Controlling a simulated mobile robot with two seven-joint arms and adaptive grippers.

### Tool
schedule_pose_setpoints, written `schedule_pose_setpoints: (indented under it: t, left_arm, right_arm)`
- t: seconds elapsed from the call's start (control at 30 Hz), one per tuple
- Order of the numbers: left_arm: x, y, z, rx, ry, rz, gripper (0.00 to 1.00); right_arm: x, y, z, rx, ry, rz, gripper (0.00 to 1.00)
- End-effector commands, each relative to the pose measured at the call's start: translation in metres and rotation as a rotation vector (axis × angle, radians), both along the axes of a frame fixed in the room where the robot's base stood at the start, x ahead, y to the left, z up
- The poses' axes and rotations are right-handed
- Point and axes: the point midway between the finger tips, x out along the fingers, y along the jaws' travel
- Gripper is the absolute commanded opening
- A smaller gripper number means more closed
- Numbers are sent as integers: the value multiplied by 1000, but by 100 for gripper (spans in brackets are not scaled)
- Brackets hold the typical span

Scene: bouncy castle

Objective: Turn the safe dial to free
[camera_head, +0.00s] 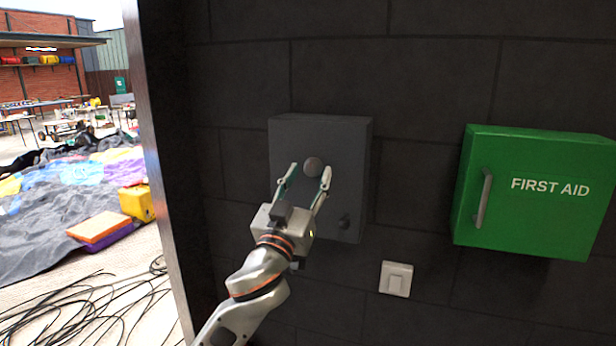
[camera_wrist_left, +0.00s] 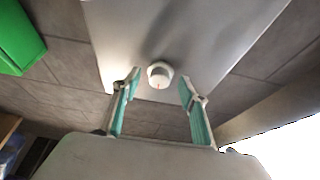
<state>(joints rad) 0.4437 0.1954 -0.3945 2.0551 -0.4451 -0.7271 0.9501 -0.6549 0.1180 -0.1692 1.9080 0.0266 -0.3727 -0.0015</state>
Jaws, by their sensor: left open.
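A dark grey safe (camera_head: 350,150) is mounted on the dark block wall. A round grey dial (camera_head: 312,167) sits on its front, with a small knob (camera_head: 344,222) lower right. My left gripper (camera_head: 308,174) is open in front of the safe, its fingertips on either side of the dial in the picture. In the left wrist view the dial (camera_wrist_left: 160,74) is whitish with a red mark on its face. It lies between and beyond the open fingertips (camera_wrist_left: 159,88), with no contact visible. Any lettering around the dial cannot be read. My right gripper is not in view.
A green first aid box (camera_head: 535,190) with a handle hangs right of the safe. A white switch (camera_head: 396,279) is on the wall below. A door frame edge (camera_head: 165,200) stands left, with cables and a yellow box (camera_head: 137,203) on the ground outside.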

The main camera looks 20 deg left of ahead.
Motion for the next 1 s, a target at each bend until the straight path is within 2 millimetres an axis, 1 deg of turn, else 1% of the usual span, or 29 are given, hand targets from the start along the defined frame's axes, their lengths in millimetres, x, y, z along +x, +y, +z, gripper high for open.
schedule_pose_setpoints:
  t: [0.13,0.17,0.2,0.27,0.3,0.67,0.87,1.0]
  left_arm:
    - [0,0,0,0,0,0,43]
    - [0,0,0,0,0,0,41]
    - [0,0,0,0,0,0,30]
    - [0,0,0,0,0,0,15]
    - [0,0,0,0,0,0,4]
    - [0,1,0,30,-2,1,4]
    - [0,2,0,127,-6,1,4]
    - [0,4,1,238,-10,1,4]
  right_arm:
    - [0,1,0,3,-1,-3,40]
    - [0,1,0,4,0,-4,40]
    - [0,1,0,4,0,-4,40]
    - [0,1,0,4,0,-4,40]
    - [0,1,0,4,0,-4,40]
    - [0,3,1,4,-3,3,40]
    - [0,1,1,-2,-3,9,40]
    - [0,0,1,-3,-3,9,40]
